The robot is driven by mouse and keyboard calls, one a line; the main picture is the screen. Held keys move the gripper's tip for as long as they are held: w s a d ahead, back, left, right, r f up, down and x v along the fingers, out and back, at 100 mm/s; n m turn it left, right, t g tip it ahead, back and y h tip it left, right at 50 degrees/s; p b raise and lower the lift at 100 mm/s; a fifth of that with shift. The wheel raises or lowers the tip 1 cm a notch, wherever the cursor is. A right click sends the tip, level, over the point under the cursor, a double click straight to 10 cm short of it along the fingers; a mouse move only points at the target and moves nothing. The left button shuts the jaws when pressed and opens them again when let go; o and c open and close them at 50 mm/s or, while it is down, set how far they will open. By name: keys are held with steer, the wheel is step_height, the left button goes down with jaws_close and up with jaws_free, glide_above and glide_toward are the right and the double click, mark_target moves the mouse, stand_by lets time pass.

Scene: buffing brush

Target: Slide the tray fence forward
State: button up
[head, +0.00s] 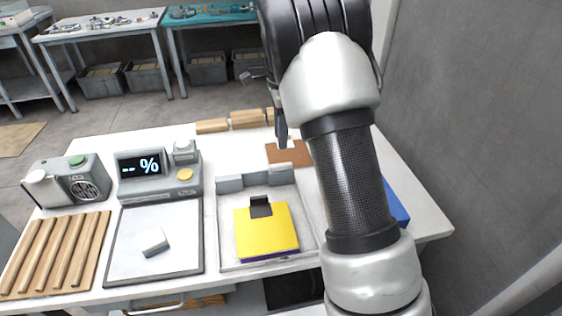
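A light grey tray (226,242) lies on the white table, right of the middle. Low grey raised blocks (255,179) run along its back edge and look like the fence. A small pale piece (282,167) stands on their right part. A yellow block (266,232) with a purple lower side sits in the tray in front of them, apart from them. A dark grey tab (260,207) is at its back edge. My gripper (281,126) shows only as a dark finger-like part beside my arm, seemingly above the table's back; the rest is hidden, so its opening cannot be told.
A display unit (160,180) showing "-- %" stands left of the tray, behind a flat pad (130,240) with a small grey block (154,242). A grey device (70,183) and slatted wooden rack (55,255) are farther left. Wooden blocks (247,119) line the back. A blue object (396,204) is partly hidden.

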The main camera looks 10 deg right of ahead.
mark_target(281, 164)
step_height(281, 164, down, 10)
steer(key=shift+r+b, duration=0.1)
steer(key=shift+b, duration=0.4)
steer(key=shift+c, duration=0.2)
jaws_close()
